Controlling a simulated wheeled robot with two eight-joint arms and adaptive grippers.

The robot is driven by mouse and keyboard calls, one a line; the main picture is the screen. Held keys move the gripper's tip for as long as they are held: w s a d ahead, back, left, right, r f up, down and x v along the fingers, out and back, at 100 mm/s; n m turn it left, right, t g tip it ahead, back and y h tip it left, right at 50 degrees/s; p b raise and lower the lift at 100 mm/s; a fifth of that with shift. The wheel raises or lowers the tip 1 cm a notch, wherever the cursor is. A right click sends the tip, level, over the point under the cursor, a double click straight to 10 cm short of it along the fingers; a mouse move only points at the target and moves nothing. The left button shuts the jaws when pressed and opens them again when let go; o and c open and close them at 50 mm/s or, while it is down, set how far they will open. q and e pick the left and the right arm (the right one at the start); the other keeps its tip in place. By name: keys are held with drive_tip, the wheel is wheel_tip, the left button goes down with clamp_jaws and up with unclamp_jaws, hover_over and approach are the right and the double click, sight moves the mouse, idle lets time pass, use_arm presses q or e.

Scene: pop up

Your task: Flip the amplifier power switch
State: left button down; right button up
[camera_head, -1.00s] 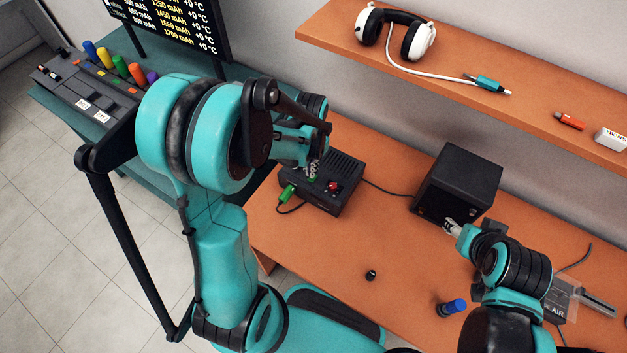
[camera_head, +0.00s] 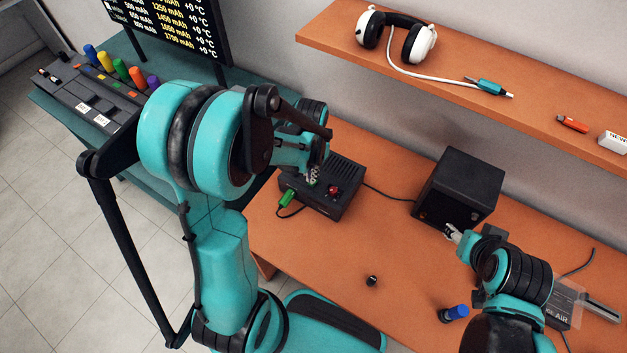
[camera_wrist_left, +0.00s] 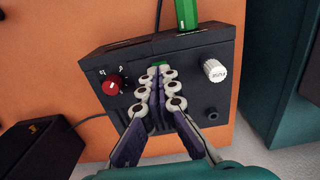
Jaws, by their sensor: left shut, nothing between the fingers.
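The amplifier (camera_head: 345,196) is a black box on the orange desk, with a red knob (camera_head: 333,191) and a green plug (camera_head: 286,198). In the left wrist view its panel (camera_wrist_left: 212,92) shows the red knob (camera_wrist_left: 112,84) and a white knob (camera_wrist_left: 214,70). A small green part, perhaps the power switch (camera_wrist_left: 167,74), shows at my left fingertips, mostly hidden. My left gripper (camera_head: 313,177) is shut and empty, its tips at the panel between the knobs; contact is unclear. My right gripper (camera_head: 450,231) is beside the black cabinet, its jaw state unclear.
A black cabinet (camera_head: 460,185) stands right of the amplifier, joined by a cable. A small black cap (camera_head: 371,281) and a blue-topped piece (camera_head: 455,312) are on the desk (camera_head: 330,255). A shelf (camera_head: 465,70) above holds headphones (camera_head: 415,42). The middle of the desk is mostly clear.

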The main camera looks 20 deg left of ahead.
use_arm(q)
drive_tip(key=shift+f+b, duration=0.9)
drive_tip(key=shift+f, duration=0.15)
idle(0.9)
drive_tip(key=shift+r, duration=0.1)
wheel_tip(320, 180, up, 7)
drive_tip(key=p, duration=0.5)
idle(0.6)
drive_tip(key=s+d+r+n+t+b, duration=0.1)
drive_tip(key=s+d+r+t+b, duration=0.1)
drive_tip(key=s+d+r+t, duration=0.2)
drive_tip(key=s+r+t, duration=0.3)
drive_tip(key=s+r, duration=0.2)
drive_tip(key=r, duration=0.2)
drive_tip(key=shift+s+n, duration=0.3)
drive_tip(key=shift+s, duration=0.05)
